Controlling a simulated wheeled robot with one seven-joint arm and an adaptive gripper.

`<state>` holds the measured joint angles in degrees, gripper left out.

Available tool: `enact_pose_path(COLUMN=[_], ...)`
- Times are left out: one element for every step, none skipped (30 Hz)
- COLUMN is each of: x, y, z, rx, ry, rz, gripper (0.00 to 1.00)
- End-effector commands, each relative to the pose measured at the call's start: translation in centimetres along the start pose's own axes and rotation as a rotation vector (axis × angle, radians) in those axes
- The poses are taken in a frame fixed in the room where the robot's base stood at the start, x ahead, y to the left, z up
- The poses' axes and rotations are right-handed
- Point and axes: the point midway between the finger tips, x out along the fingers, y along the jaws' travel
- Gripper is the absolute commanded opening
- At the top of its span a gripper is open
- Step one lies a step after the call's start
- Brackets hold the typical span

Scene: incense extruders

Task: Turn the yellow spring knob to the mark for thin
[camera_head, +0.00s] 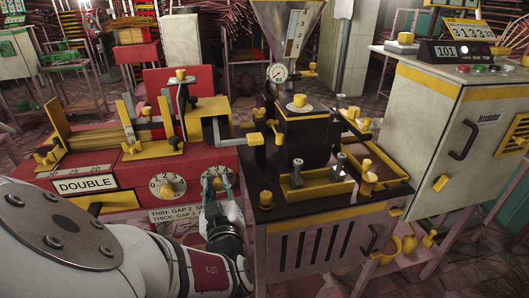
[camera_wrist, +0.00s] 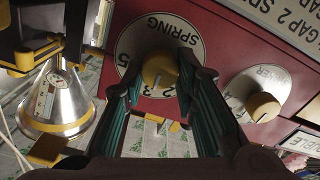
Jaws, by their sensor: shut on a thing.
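The yellow spring knob (camera_wrist: 160,70) sits at the middle of a white round dial marked SPRING (camera_wrist: 135,45) on the red machine's front. In the wrist view the dial appears upside down, with 5, 3 and 2 readable. My gripper (camera_wrist: 158,80) has its two teal-padded fingers on either side of the knob, shut on it. In the head view my gripper (camera_head: 217,190) covers most of the knob and part of the dial (camera_head: 216,172). I cannot tell which number the knob points to. A label (camera_head: 172,214) reads "THIN: GAP 2" and "THICK: GAP 3"; my gripper hides its right part.
Another yellow knob (camera_head: 167,190) on a numbered dial is just left of my gripper; it also shows in the wrist view (camera_wrist: 263,106). The black-topped extruder (camera_head: 310,195) with a steel hopper stands close on the right. A beige cabinet (camera_head: 455,135) is farther right.

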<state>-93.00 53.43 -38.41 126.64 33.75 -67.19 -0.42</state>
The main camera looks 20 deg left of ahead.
Motion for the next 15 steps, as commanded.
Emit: enact_pose_path(x=[-0.02,-0.03,-0.03,-0.03,-0.03,-0.03,-0.03,-0.04,-0.05,-0.05,-0.06,-0.06,-0.06,-0.06,-0.06], y=[-0.03,-0.04,-0.06,-0.06,-0.06,-0.06,-0.06,-0.06,-0.07,-0.08,-0.10,-0.12,-0.14,-0.16,-0.19], z=[-0.08,-0.08,-0.09,-0.11,-0.12,-0.14,-0.15,-0.14,-0.11,-0.10,-0.10,-0.11,-0.11,-0.10,-0.07], rx=[-0.024,-0.042,-0.067,-0.088,-0.110,-0.139,-0.162,-0.186,-0.218,-0.241,-0.263,-0.293,-0.316,-0.336,-0.364], ry=[-0.001,-0.001,-0.001,-0.002,-0.001,-0.001,-0.001,-0.001,-0.001,-0.002,-0.001,-0.001,-0.001,-0.001,-0.002], rz=[-0.001,-0.001,-0.001,-0.002,-0.001,-0.001,-0.001,-0.001,-0.001,-0.001,-0.001,-0.001,-0.001,-0.001,-0.001], gripper=[0.00,0.00,0.00,0.00,0.00,0.00,0.00,0.00,0.00,0.00,0.00,0.00,0.00,0.00,0.00])
